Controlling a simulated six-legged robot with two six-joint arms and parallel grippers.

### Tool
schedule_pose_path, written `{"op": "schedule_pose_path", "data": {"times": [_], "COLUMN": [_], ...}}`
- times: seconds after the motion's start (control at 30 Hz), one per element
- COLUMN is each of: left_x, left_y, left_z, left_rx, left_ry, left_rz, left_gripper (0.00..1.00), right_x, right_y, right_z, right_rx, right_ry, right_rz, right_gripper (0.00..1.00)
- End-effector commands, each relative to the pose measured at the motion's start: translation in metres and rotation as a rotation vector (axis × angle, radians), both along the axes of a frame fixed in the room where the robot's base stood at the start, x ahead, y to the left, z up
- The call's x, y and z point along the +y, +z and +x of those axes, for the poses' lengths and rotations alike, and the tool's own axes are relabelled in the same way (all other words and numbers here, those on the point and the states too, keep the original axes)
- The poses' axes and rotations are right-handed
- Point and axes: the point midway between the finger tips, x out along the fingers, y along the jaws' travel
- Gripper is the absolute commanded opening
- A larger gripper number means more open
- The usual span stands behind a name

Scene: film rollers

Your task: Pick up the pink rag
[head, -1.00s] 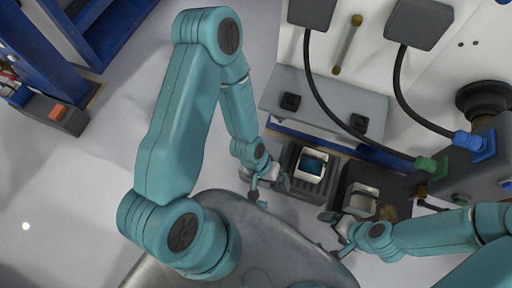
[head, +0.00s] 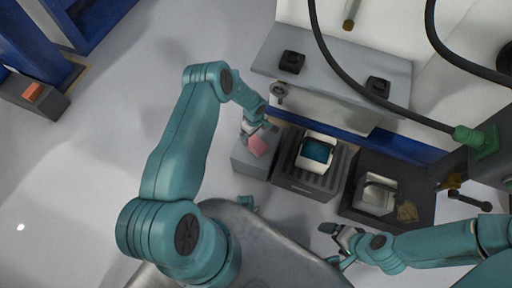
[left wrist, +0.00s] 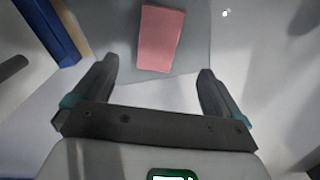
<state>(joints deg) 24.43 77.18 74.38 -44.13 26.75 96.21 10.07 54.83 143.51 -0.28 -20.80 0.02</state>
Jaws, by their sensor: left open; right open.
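The pink rag (head: 258,146) lies on top of a grey block (head: 247,162), left of the tray with the blue-topped item. In the left wrist view the rag (left wrist: 160,38) is a flat pink rectangle on a grey surface, ahead of the fingertips and between their lines. My left gripper (head: 254,133) is over the block, close to the rag, partly hiding it; its open, empty jaws show in the left wrist view (left wrist: 155,80). My right gripper (head: 342,240) is open and apart from the rag, in front of the dark tray.
A ribbed grey tray (head: 312,185) holds a white item with a blue top. A dark tray (head: 347,208) holds a metal piece (head: 375,196) and a brown scrap (head: 407,212). Cables hang from the machine at right.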

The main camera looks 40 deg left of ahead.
Motion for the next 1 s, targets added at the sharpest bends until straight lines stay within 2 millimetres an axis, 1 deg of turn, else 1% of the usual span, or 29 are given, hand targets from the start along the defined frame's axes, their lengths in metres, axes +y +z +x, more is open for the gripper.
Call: {"op": "schedule_pose_path", "data": {"times": [0.03, 0.1, 0.37, 0.5, 0.6, 0.7, 0.93, 0.97, 1.0], "left_x": [-0.001, -0.002, -0.004, -0.008, -0.008, -0.008, -0.008, -0.008, -0.008], "left_y": [-0.016, -0.028, -0.050, -0.075, -0.088, -0.094, -0.093, -0.093, -0.093], "left_z": [-0.001, -0.001, -0.001, 0.001, 0.001, 0.001, 0.001, 0.001, 0.001], "left_rx": [0.001, 0.000, -0.001, -0.001, -0.001, -0.001, -0.001, -0.001, -0.001], "left_ry": [0.000, -0.001, -0.002, -0.003, -0.002, -0.002, -0.002, -0.002, -0.002], "left_rz": [-0.001, 0.000, -0.001, -0.001, -0.001, -0.001, -0.001, -0.001, -0.001], "left_gripper": [0.99, 0.99, 0.99, 0.99, 0.99, 0.99, 0.99, 0.89, 0.76], "right_x": [0.000, 0.000, 0.000, 0.000, -0.001, -0.001, -0.001, -0.001, -0.001], "right_y": [-0.008, -0.012, -0.021, -0.036, -0.042, -0.043, -0.042, -0.042, -0.042], "right_z": [0.000, 0.000, 0.000, 0.000, 0.000, 0.001, 0.001, 0.001, 0.001], "right_rx": [0.000, 0.000, 0.000, 0.001, 0.000, -0.001, -0.002, -0.002, -0.002], "right_ry": [0.000, 0.000, 0.000, 0.000, -0.002, -0.005, -0.005, -0.005, -0.005], "right_rz": [0.000, 0.000, 0.000, 0.000, 0.000, 0.000, -0.001, -0.001, -0.001], "right_gripper": [0.94, 0.94, 0.94, 0.94, 0.94, 0.94, 0.94, 0.94, 0.94]}}
